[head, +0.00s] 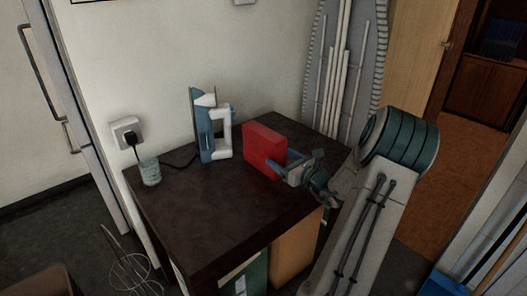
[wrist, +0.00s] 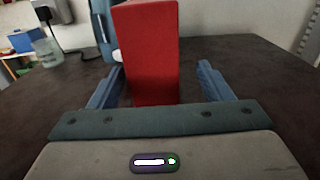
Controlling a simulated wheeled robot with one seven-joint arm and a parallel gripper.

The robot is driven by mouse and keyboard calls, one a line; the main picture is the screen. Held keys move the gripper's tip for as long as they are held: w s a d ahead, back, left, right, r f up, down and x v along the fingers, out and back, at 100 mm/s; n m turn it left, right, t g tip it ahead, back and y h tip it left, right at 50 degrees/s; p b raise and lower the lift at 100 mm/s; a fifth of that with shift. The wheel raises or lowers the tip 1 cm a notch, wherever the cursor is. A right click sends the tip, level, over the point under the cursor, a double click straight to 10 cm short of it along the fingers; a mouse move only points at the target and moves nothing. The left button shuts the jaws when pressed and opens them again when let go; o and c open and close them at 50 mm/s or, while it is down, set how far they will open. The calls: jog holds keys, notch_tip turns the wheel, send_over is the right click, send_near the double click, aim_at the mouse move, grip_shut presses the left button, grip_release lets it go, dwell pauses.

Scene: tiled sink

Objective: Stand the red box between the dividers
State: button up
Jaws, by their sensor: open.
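A red box (head: 264,149) stands upright on the dark tabletop, right of centre in the head view. In the wrist view the red box (wrist: 151,52) stands between the two blue fingers of my gripper (wrist: 159,84). The fingers are apart, with a gap visible on each side of the box. In the head view my gripper (head: 281,164) reaches in from the right, at the near right side of the box. I cannot make out any dividers on the tabletop.
A blue and white iron (head: 209,130) stands upright left of the box. A glass (head: 150,172) is at the table's (head: 185,211) left edge, below a wall socket with a black plug (head: 129,136). An ironing board (head: 345,60) leans behind. The front of the tabletop is clear.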

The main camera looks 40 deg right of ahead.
aim_at(271, 144)
jog(key=w, duration=0.3)
jog(key=w+a, duration=0.1)
jog(key=shift+w+f+b, duration=0.2)
jog(key=shift+f+b, duration=0.1)
jog(key=shift+b, duration=0.05)
jog(key=shift+w, duration=0.4)
jog(key=shift+r, duration=0.1)
jog(key=c, duration=1.4)
jog(key=shift+r, duration=0.15)
notch_tip(271, 144, up, 4)
jog(key=shift+f+p, duration=0.1)
jog(key=shift+p, duration=0.45)
jog(key=s+d+r+p, duration=0.2)
jog(key=s+d+r, duration=0.4)
jog(key=s, duration=0.4)
jog(key=shift+d+r, duration=0.15)
jog(key=shift+r, duration=0.3)
